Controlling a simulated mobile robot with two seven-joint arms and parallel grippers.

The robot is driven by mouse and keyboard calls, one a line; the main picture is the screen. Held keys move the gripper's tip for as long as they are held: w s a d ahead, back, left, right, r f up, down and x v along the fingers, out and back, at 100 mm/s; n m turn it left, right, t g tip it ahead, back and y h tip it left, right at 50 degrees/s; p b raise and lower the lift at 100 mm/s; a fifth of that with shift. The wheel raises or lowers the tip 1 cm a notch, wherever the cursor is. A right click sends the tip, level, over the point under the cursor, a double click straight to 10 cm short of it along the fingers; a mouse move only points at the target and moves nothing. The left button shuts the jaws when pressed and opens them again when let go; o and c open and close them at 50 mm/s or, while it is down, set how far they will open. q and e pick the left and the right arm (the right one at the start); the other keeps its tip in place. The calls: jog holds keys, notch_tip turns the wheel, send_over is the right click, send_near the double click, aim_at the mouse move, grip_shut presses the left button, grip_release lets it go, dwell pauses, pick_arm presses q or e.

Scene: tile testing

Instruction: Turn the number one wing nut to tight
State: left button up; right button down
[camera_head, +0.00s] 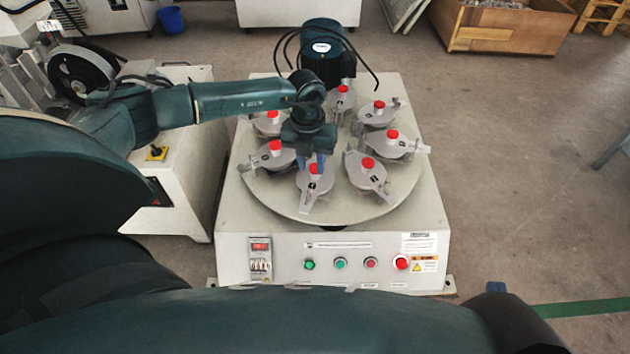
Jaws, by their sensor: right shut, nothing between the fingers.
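Several grey jars with red knobs and grey wing-like handles stand in a ring on a round turntable (270,200). I cannot tell which wing nut is number one. The front jar (316,186) has a small dark mark on it, too small to read. Its red knob (314,168) is partly hidden by my left gripper (318,163). The left arm comes in from the left and the gripper points down right over this jar. Whether its fingers touch the knob or are open cannot be seen. My right gripper is not clearly visible; dark arm links fill the bottom foreground.
A blue-green motor (328,55) with black cables stands behind the turntable. The front panel (340,262) carries coloured buttons and a small red display. A white cabinet (180,190) stands close at the left. A wooden crate (512,32) is at the back right.

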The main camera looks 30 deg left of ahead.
pick_arm(q)
jog(key=shift+y, duration=0.3)
jog(key=f+b, duration=0.1)
jog(key=f, duration=0.2)
jog(key=a+f+b, duration=0.1)
jog(key=f, duration=0.3)
jog(key=f+b, duration=0.2)
jog(key=f, duration=0.2)
jog(key=shift+w+a+f, duration=0.1)
jog(key=shift+w+a, duration=0.15)
jog(key=shift+w, duration=0.1)
jog(key=shift+f+b, duration=0.3)
jog(key=shift+f, duration=0.4)
pick_arm(e)
jog(key=shift+s+a+r+n+t+y, duration=0.1)
jog(key=shift+a+n+t+y, duration=0.65)
jog(key=shift+t+y, duration=0.3)
pick_arm(q)
grip_shut()
